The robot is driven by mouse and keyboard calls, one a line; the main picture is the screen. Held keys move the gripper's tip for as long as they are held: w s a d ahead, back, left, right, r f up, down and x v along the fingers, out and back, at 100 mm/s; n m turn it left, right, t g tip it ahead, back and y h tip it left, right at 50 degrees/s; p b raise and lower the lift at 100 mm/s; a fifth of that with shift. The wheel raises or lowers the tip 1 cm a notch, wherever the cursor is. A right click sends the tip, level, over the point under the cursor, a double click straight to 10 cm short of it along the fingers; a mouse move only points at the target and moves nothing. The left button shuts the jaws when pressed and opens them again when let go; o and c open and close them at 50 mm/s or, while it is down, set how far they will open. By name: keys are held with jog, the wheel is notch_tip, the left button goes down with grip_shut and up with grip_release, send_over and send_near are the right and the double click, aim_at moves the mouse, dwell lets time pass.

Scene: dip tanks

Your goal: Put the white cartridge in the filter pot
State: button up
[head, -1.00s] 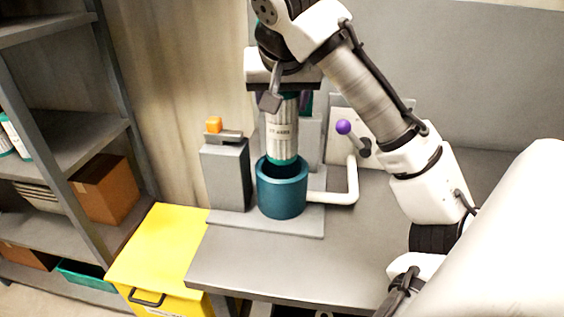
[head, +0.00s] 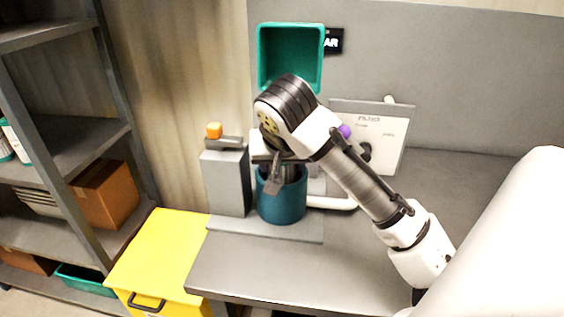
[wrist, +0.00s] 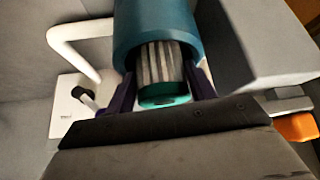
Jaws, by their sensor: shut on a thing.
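The filter pot is a dark teal cylinder (head: 282,205) standing on a grey base at the back of the bench. It also shows in the wrist view (wrist: 165,20). The white cartridge (wrist: 160,62), pleated with a green end cap, sits inside the pot with its capped end near the rim. My gripper (wrist: 165,90) has its dark purple fingers shut on the cartridge's capped end, at the pot's mouth. In the head view my wrist hides the cartridge almost wholly, along with part of the pot's rim.
A grey block with an orange knob (head: 214,130) stands close left of the pot. A white pipe (head: 335,203) leaves its right side. A purple-knobbed lever (head: 345,131) and a placard (head: 385,140) are behind. A green bin (head: 290,57) hangs above. The bench's right is clear.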

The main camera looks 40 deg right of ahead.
jog(key=shift+f, duration=0.15)
jog(key=o, duration=1.4)
jog(key=shift+c, duration=0.2)
jog(key=shift+o, duration=0.2)
jog(key=shift+s+a+r, duration=0.1)
jog(key=shift+r, duration=0.35)
jog(key=v, duration=1.1)
jog(key=shift+r+b, duration=0.2)
jog(key=shift+b, duration=0.2)
jog(key=shift+s+a, duration=0.1)
jog(key=shift+s, duration=0.05)
